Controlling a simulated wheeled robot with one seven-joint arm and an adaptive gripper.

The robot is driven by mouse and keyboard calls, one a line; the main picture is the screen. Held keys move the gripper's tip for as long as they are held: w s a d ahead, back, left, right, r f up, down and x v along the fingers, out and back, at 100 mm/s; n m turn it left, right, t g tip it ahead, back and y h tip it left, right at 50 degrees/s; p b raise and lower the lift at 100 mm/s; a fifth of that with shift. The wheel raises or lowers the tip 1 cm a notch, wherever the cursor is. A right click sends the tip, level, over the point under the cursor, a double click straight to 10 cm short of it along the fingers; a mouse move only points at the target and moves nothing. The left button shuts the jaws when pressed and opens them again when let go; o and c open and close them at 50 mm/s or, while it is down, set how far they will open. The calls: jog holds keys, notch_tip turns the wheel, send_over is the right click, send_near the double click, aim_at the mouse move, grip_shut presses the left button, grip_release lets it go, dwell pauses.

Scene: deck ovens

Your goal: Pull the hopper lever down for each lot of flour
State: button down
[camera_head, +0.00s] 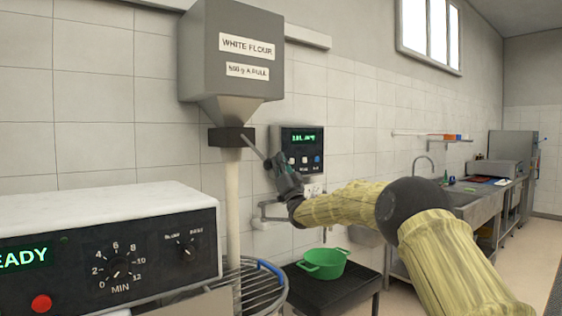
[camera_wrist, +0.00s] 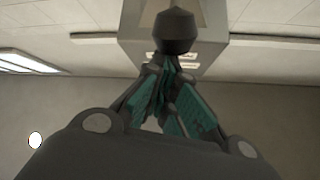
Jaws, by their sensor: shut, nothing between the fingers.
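The grey flour hopper (camera_head: 230,50) hangs on the tiled wall, labelled "WHITE FLOUR" and "500 g a pull". Its lever (camera_head: 254,146) slopes down to the right from the dark outlet box (camera_head: 231,137). A pale column (camera_head: 233,205) runs from the outlet down to the wire-guarded bowl (camera_head: 262,284); I cannot tell whether it is falling flour or a tube. My gripper (camera_head: 275,161) is shut and empty at the lever's lower end. In the wrist view, a dark knob (camera_wrist: 178,32) is just beyond my fingertips (camera_wrist: 167,62); whether they touch is unclear.
A wall panel (camera_head: 303,149) with a green display and buttons is close behind my gripper; its reading is too blurred. A green pot (camera_head: 324,263) sits on a dark stand (camera_head: 340,292). A control unit (camera_head: 110,250) showing "READY" fills the lower left. A sink counter (camera_head: 470,203) stands right.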

jog(key=shift+w+a+f, duration=0.1)
jog(key=shift+a+f, duration=0.05)
jog(key=shift+f, duration=0.55)
notch_tip(320, 180, up, 4)
jog(key=s+d, duration=0.1)
jog(key=d, duration=0.2)
jog(key=b+v, duration=0.2)
jog(key=v, duration=0.8)
jog(key=shift+w+a+f, duration=0.2)
jog(key=shift+a+f, duration=0.05)
jog(key=shift+a, duration=0.05)
dwell(0.9)
